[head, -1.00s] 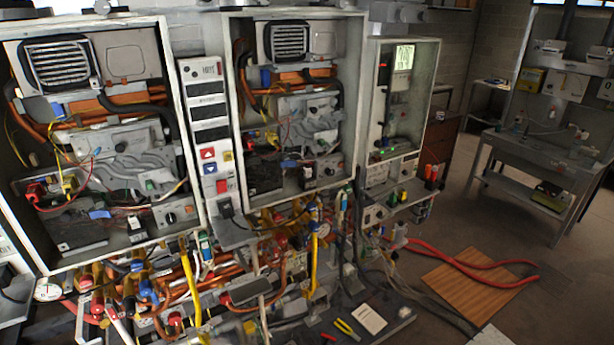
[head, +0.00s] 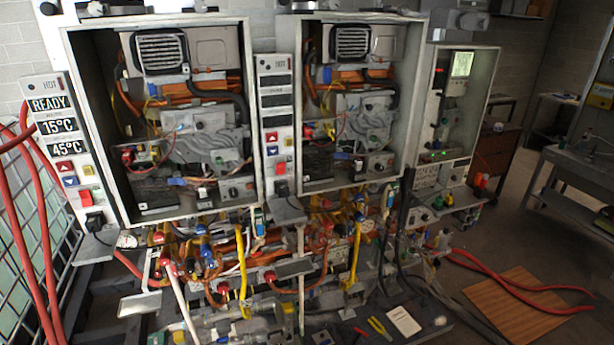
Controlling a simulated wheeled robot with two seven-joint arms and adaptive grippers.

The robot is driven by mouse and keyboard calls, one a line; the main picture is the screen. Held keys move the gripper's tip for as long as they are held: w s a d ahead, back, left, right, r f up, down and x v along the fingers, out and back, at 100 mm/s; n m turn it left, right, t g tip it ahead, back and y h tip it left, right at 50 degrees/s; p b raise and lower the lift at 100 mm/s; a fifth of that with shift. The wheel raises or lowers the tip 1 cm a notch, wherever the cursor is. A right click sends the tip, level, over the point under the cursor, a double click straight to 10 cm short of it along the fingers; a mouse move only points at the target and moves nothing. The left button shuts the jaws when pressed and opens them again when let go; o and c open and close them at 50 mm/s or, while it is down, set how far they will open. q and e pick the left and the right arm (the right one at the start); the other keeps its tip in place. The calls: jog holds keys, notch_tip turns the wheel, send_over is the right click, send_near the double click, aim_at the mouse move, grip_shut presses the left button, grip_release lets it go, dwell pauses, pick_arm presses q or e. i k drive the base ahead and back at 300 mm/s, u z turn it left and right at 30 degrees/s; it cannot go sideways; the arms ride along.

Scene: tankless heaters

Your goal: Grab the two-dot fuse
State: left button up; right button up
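I cannot make out a fuse with two dots in the head view; anything that small is too fine to tell. Two open heater cabinets stand side by side, the left one (head: 255,120) and the middle one (head: 415,100), with wiring and pipes inside. A smaller cabinet (head: 488,105) with a lit green screen (head: 462,65) stands to their right. Neither of my grippers is in view.
A left control panel (head: 65,130) reads READY, 15°C and 45°C; a second panel (head: 273,120) has dark displays. Pipes and valves crowd the space below the cabinets. Red hoses (head: 35,240) hang at left. A brown board (head: 520,303) lies on open floor at right.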

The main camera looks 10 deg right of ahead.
aim_at(358, 163)
jog(key=u, duration=1.15)
jog(key=i, duration=0.95)
jog(key=z, duration=0.3)
